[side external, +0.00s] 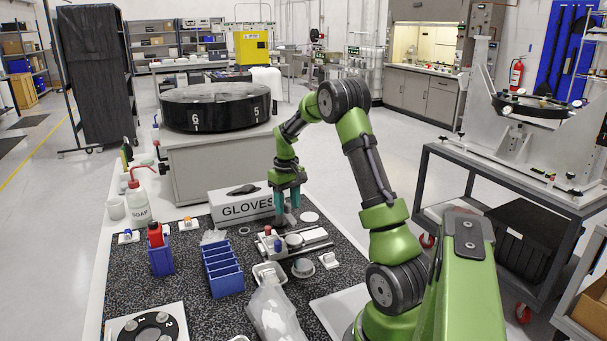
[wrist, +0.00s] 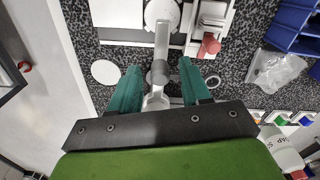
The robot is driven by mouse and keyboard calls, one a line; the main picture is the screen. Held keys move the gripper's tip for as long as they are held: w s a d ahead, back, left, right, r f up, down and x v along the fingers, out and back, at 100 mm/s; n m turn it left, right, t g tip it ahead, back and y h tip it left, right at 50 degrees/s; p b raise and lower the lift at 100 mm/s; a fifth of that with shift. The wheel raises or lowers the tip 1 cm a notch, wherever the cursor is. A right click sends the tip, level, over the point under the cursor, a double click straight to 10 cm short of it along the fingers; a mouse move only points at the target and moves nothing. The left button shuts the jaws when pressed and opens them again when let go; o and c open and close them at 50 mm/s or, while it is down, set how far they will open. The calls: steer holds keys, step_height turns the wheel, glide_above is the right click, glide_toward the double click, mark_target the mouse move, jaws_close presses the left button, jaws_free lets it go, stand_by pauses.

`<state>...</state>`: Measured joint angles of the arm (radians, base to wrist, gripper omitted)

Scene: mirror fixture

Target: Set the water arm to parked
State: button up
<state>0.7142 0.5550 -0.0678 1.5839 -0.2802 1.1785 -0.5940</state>
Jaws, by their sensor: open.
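A fixture (side external: 305,241) with a pale plate, a round grey part and blue and red knobs sits on the speckled mat. In the wrist view a slim grey arm (wrist: 162,42), which looks like the water arm, runs from the round part down between my fingers. It carries a darker grey collar (wrist: 159,73). My gripper (wrist: 160,66) is open, one teal finger on each side of this arm, with a visible gap on both sides. In the side view my gripper (side external: 287,206) points down over the arm's grey end (side external: 285,219), which the fingers partly hide.
The GLOVES box (side external: 240,203) stands just behind and left of my gripper. A blue rack (side external: 222,268), a clear plastic bag (side external: 275,310) and a small white tray (side external: 268,273) lie nearer the front. A soap bottle (side external: 138,205) stands at the left edge.

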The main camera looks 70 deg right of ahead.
steer(key=shift+c, duration=0.4)
jaws_close()
steer(key=w+m, duration=1)
steer(key=m, duration=0.8)
stand_by(0.4)
steer(key=shift+w+d+r, duration=0.1)
steer(key=shift+w, duration=0.05)
steer(key=shift+o, duration=0.4)
jaws_free()
